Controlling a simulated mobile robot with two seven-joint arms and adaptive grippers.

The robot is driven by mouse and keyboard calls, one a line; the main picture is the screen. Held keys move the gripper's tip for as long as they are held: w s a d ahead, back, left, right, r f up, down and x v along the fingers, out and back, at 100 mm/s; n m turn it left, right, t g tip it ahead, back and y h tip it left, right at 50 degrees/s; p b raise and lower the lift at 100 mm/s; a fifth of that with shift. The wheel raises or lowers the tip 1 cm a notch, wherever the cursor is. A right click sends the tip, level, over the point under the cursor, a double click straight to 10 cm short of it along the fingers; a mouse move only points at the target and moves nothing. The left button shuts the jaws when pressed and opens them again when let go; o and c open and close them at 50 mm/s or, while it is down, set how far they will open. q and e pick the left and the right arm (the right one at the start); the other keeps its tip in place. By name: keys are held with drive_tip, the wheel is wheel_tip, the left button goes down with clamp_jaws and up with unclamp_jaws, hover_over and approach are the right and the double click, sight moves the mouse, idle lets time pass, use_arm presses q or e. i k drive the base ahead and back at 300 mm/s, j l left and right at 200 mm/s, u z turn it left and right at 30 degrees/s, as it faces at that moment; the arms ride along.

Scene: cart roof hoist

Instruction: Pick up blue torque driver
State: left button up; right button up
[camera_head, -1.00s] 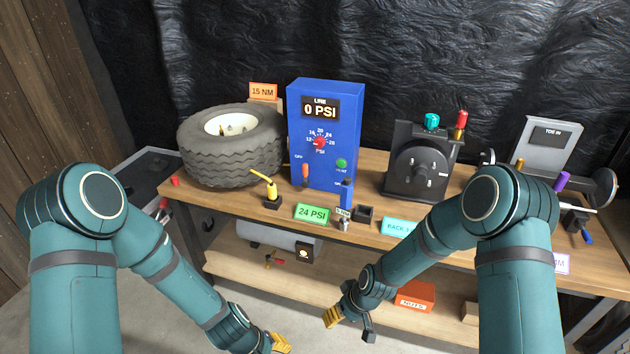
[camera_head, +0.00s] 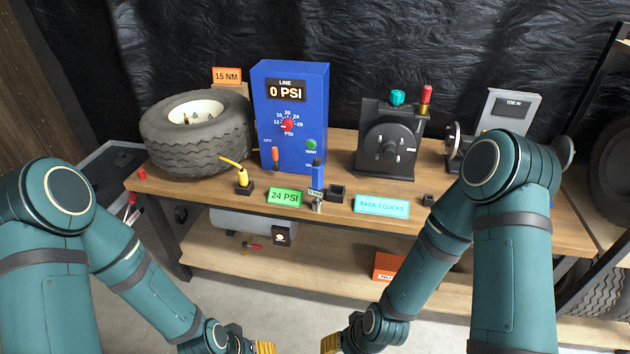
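A blue-handled driver (camera_head: 317,175), which looks like the blue torque driver, stands upright near the front edge of the workbench, before the blue pressure box (camera_head: 290,125). Its lower end is silvery, beside a small label too tiny to read. My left gripper (camera_head: 264,348) shows only a yellow fingertip at the bottom edge, low in front of the bench. My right gripper (camera_head: 332,344) is at the bottom edge to its right, also with a yellow fingertip. Both are well apart from the driver. Their opening is cut off by the frame.
A tire (camera_head: 198,140) and a yellow-nozzled tool (camera_head: 242,177) are left of the driver. A small black square holder (camera_head: 337,192), a "BACK 2 CLICKS" sign (camera_head: 382,206) and a black dial device (camera_head: 388,145) are to its right. A green "24 PSI" sign (camera_head: 285,197) is close by.

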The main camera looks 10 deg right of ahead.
sight(317, 172)
drive_tip(key=i+j+z, duration=0.1)
drive_tip(key=z, duration=0.35)
drive_tip(key=j+z, duration=0.15)
drive_tip(key=z, duration=0.25)
drive_tip(key=i+j+z, duration=0.1)
drive_tip(key=z, duration=0.35)
drive_tip(key=j+z, duration=0.4)
drive_tip(key=j, duration=0.65)
